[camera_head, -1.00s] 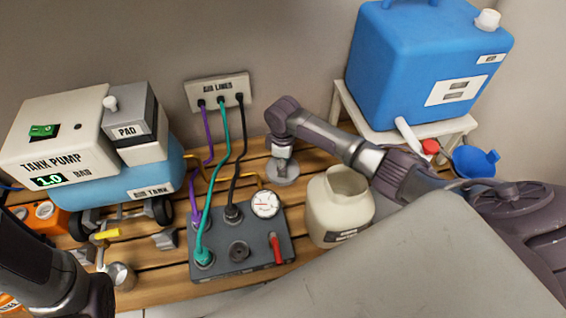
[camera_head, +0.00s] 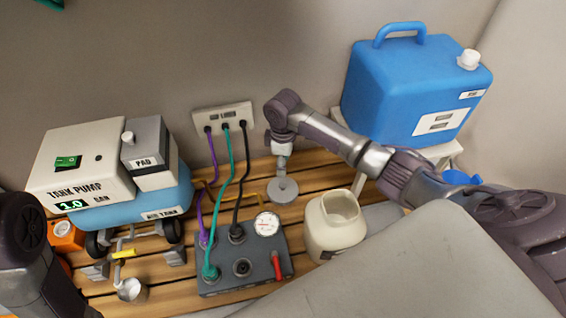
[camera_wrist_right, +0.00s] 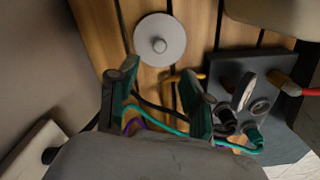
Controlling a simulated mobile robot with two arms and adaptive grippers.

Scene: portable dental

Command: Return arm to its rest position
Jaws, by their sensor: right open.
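My right arm (camera_head: 380,162) comes in from the right, bends at a raised joint and points its wrist down. The small right gripper (camera_head: 283,160) hangs above or close to a round grey disc (camera_head: 284,190) on the slatted table. In the right wrist view the two dark fingers (camera_wrist_right: 156,80) stand apart with nothing between them. The disc (camera_wrist_right: 174,30) shows past the fingertips there; I cannot tell the exact gap.
A grey valve box (camera_head: 215,287) with hoses to the wall plate (camera_head: 225,117) stands left of my right gripper. A cream jar (camera_head: 333,232) is below my right forearm, and a blue canister (camera_head: 405,95) behind it. The tank pump (camera_head: 85,150) is at left.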

